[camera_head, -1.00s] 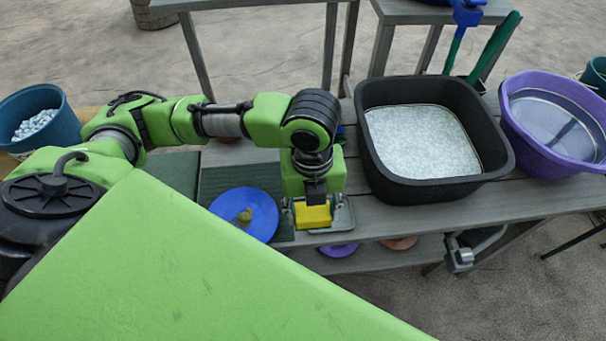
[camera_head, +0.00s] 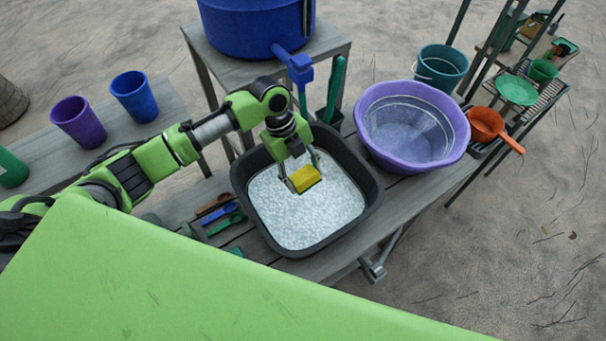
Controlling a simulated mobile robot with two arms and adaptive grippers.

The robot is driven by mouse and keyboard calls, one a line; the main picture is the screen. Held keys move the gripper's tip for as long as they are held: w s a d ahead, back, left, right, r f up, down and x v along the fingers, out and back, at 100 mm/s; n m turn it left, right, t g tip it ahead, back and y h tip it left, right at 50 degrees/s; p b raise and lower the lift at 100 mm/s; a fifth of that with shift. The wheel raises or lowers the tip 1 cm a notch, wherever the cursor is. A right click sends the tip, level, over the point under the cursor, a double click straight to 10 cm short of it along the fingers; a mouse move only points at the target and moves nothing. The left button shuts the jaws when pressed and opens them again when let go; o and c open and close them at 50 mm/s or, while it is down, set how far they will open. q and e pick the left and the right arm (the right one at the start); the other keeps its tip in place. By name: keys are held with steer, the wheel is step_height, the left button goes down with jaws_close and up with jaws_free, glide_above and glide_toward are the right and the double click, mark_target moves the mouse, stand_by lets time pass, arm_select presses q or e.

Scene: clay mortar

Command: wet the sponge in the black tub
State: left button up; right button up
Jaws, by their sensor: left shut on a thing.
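The black tub (camera_head: 371,203) stands on the grey bench and holds a pale, speckled, whitish content that looks like water or foam. My left gripper (camera_head: 303,181) points down inside the tub's outline, over its upper middle. It is shut on the yellow sponge (camera_head: 306,179). I cannot tell whether the sponge touches the pale surface or is just above it. My right gripper is not in view.
A purple basin (camera_head: 440,100) stands right of the tub, close to it. A blue barrel (camera_head: 250,28) with a tap (camera_head: 298,68) stands behind it. Small tools (camera_head: 222,217) lie left of the tub. A teal bucket (camera_head: 441,66) is at the back right.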

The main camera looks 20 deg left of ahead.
arm_select(q)
steer(key=shift+s+f+b, duration=0.2)
steer(key=shift+f+b, duration=0.2)
steer(key=shift+b, duration=0.05)
step_height(320, 180, down, 17)
steer(key=b, duration=1.4)
steer(key=shift+r+b, duration=0.15)
steer(key=shift+b, duration=0.25)
steer(key=shift+r, duration=0.15)
step_height(320, 180, up, 17)
steer(key=p, duration=1.5)
steer(key=shift+f, duration=0.25)
